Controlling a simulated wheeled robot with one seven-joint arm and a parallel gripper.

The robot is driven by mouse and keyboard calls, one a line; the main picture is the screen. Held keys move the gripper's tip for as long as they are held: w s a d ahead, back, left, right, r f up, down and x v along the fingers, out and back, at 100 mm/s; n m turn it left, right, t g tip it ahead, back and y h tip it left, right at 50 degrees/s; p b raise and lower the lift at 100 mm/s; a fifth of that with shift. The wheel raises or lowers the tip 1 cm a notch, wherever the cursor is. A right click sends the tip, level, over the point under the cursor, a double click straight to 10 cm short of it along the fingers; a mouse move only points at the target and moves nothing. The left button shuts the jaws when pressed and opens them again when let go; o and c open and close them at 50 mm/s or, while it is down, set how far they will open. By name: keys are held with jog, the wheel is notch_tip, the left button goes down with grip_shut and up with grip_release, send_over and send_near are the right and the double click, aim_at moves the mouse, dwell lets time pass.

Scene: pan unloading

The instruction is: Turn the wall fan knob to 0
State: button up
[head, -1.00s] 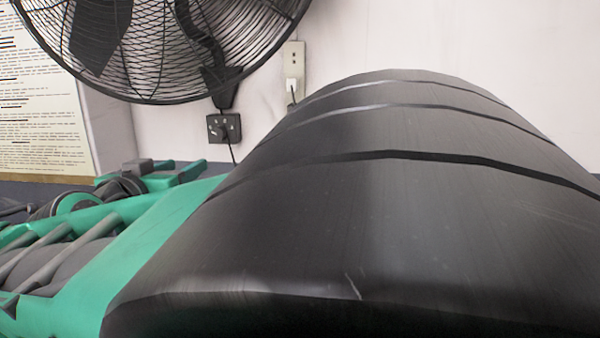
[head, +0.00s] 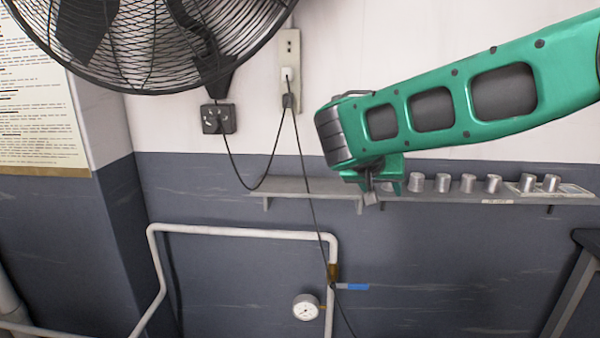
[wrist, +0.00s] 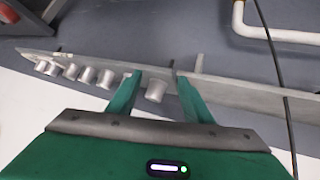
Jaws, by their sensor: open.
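The wall fan (head: 150,40), black with a wire cage, is at the top left of the head view, its lower part showing. A black box (head: 219,118) with pale round marks is on the wall below it. It looks like the fan's control, but its setting is too small to read. My gripper (head: 374,188) is right of the box and lower, by the shelf. In the wrist view, the two green fingers of my gripper (wrist: 160,80) are apart. A grey metal cylinder (wrist: 155,91) shows between them; I cannot tell if they touch it.
A narrow grey shelf (head: 300,187) carries several metal cylinders (head: 468,183) in a row. A white socket (head: 289,72) has a black cable (head: 300,150) hanging from it. A pale pipe (head: 240,232) with a gauge (head: 306,307) runs below. The wall around the black box is mostly clear.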

jog(key=s+d+f+m+g+y, duration=0.1)
jog(key=s+d+f+g, duration=0.15)
jog(key=s+d, duration=0.65)
jog(key=s+d+f+m+g+y, duration=0.15)
jog(key=s+d+f, duration=0.25)
jog(key=s+d, duration=0.45)
jog(key=s+d+f+g+y, duration=0.1)
jog(key=s+f+g, duration=0.1)
jog(key=s, duration=0.9)
jog(key=s+d+f+g+y, duration=0.1)
jog(key=s+f, duration=0.3)
jog(key=s, duration=0.7)
jog(key=shift+d+f+g+y, duration=0.4)
jog(key=shift+d+y, duration=0.1)
jog(key=shift+y, duration=0.15)
jog(key=shift+w, duration=0.15)
jog(key=shift+w+f, duration=0.2)
jog(key=shift+w, duration=0.3)
